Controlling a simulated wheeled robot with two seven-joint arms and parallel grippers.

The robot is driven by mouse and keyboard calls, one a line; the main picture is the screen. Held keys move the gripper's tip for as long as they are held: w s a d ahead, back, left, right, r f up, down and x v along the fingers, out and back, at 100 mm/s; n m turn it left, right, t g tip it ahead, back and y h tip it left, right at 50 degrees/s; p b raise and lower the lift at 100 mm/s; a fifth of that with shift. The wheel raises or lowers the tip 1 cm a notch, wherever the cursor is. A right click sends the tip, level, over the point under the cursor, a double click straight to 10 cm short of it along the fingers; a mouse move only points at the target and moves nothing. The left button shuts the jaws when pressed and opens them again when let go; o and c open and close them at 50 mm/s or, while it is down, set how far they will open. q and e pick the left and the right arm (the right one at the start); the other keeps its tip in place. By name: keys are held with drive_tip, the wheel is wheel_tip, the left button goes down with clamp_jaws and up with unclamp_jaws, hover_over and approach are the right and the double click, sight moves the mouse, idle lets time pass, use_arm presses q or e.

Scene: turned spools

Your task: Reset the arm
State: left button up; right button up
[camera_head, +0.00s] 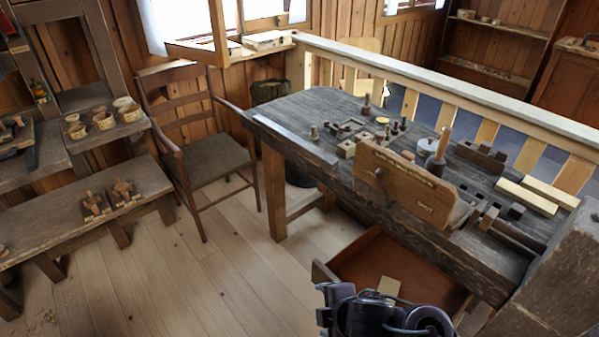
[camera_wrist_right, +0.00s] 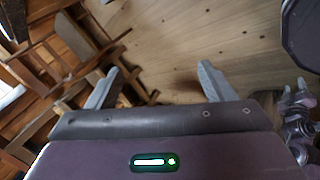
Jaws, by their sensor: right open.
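My right gripper (camera_wrist_right: 157,84) shows in the right wrist view. Its two grey fingers stand wide apart, with nothing between them but a view of the plank floor. It is open and empty. In the head view a dark, shiny part of my arm (camera_head: 385,313) shows at the bottom edge, in front of the workbench's open drawer; no fingers can be made out there. My left gripper is in neither view.
A dark workbench (camera_head: 298,137) with spools, blocks and tools fills the right side. Its open drawer (camera_head: 355,262) juts out below. A wooden chair (camera_head: 215,158) and a low bench (camera_head: 40,222) stand left. The plank floor (camera_head: 200,280) between is clear.

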drive_tip(key=s+d+r+m+g+h, duration=0.25)
drive_tip(key=s+d+m, duration=0.75)
drive_tip(key=d+m, duration=0.6)
wheel_tip(320, 180, down, 29)
drive_tip(key=s+a+m+g, duration=0.1)
drive_tip(key=s+a+m, duration=0.1)
drive_tip(key=s+d+f, duration=0.1)
drive_tip(key=s+f, duration=0.8)
drive_tip(key=s, duration=0.1)
drive_tip(key=s+d+f+g+h, duration=0.1)
drive_tip(key=s+d+f, duration=0.1)
drive_tip(key=s+f, duration=0.7)
drive_tip(key=shift+s+d+f, duration=0.25)
drive_tip(key=shift+s, duration=0.15)
drive_tip(key=shift+g, duration=0.25)
